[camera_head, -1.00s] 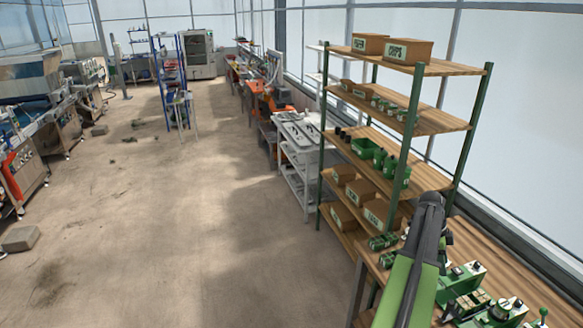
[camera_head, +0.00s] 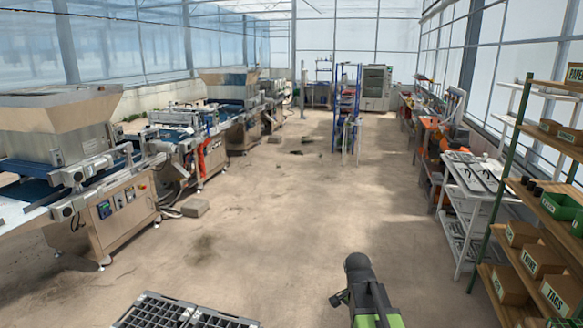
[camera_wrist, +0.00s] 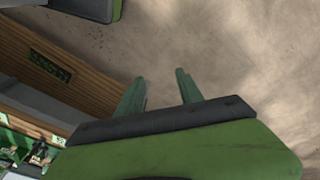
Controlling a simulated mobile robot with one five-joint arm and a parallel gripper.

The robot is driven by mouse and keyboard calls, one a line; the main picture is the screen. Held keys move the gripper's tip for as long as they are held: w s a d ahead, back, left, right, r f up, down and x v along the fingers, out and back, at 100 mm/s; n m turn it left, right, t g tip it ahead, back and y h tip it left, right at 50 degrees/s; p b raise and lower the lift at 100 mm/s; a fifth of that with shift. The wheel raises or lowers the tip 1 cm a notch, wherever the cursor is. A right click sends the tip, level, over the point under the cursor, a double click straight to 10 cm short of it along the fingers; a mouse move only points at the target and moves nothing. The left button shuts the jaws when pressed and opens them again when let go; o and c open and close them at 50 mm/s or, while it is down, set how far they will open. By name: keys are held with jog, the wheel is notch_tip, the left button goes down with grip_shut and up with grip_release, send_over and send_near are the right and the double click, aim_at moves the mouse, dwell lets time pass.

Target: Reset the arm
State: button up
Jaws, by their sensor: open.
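My arm, green with a black upper end (camera_head: 365,290), rises from the bottom edge of the head view, right of centre. Its fingers cannot be made out there. In the wrist view my gripper (camera_wrist: 161,77) shows two green fingers standing apart with nothing between them. Bare concrete floor shows beyond the fingertips. The gripper is open and empty.
A wooden shelf rack (camera_head: 518,200) with boxes stands at the right. Steel seeding machines (camera_head: 110,215) line the left. A black tray (camera_head: 160,308) is at the bottom left.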

jog(key=s+a+f+n+y, duration=0.1)
jog(key=s+a+n, duration=0.4)
jog(key=a+n, duration=0.4)
jog(key=n, duration=0.2)
jog(key=shift+f+n+y, duration=0.25)
jog(key=shift+n+y, duration=0.15)
jog(key=shift+s+a, duration=0.1)
jog(key=shift+c, duration=0.7)
